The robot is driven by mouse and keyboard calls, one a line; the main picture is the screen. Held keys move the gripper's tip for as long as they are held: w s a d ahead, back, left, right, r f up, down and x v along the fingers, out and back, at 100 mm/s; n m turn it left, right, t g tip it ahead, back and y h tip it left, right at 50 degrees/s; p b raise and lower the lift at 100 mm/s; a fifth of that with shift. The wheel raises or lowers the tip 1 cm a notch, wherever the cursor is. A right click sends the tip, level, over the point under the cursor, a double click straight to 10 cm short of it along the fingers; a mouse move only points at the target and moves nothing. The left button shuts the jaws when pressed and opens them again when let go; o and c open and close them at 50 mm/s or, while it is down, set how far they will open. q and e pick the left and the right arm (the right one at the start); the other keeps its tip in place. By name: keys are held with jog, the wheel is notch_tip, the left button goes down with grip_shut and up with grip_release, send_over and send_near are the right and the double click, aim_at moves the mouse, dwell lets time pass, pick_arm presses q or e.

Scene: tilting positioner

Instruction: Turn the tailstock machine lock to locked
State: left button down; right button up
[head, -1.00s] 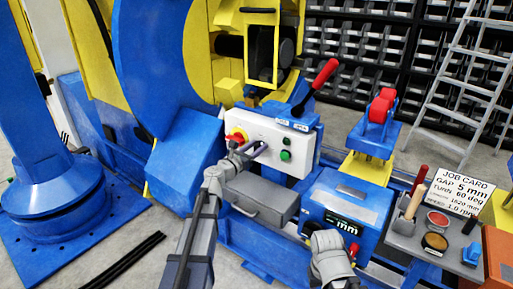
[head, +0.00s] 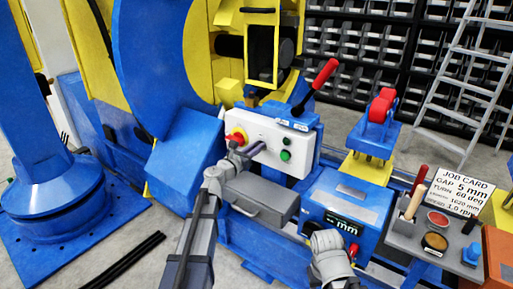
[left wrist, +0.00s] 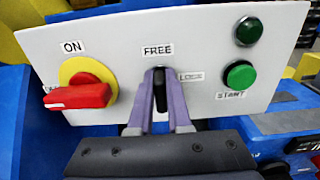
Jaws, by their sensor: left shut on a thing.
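The tailstock lock is a small black knob (left wrist: 160,92) in the middle of a white control panel (left wrist: 210,50). It sits upright below the label FREE, with LOCK printed to its right. My left gripper (left wrist: 160,110) is shut on this knob, one purple finger on each side. In the head view my left gripper (head: 247,153) reaches the panel front from the lower left, and its fingers hide the knob. A grey part of my right arm shows at the bottom; no right gripper can be made out.
Left of the knob is a red rotary switch (left wrist: 78,96) on a yellow disc, close to the fingers. A green START button (left wrist: 239,75) and a dark green lamp (left wrist: 248,31) are at right. A grey box (head: 262,195) stands below the panel. A red-handled lever (head: 322,76) rises above.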

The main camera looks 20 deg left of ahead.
pick_arm(q)
jog(key=m, duration=0.4)
jog(key=shift+s+d+m, duration=0.1)
jog(key=shift+d+m, duration=0.15)
jog(key=shift+m, duration=0.05)
jog(key=shift+s+d+f+m+b, duration=0.1)
jog(key=shift+f+m+b, duration=0.1)
jog(key=shift+m, duration=2)
jog(key=shift+d+f+m+b, duration=0.1)
jog(key=shift+f+m+b, duration=0.1)
jog(key=shift+m, duration=2)
jog(key=shift+s+d+f+m+b, duration=0.1)
jog(key=shift+f+m+b, duration=0.1)
jog(key=shift+m, duration=2)
jog(key=c, duration=0.9)
grip_release()
jog(key=shift+w, duration=0.1)
jog(key=shift+o, duration=0.2)
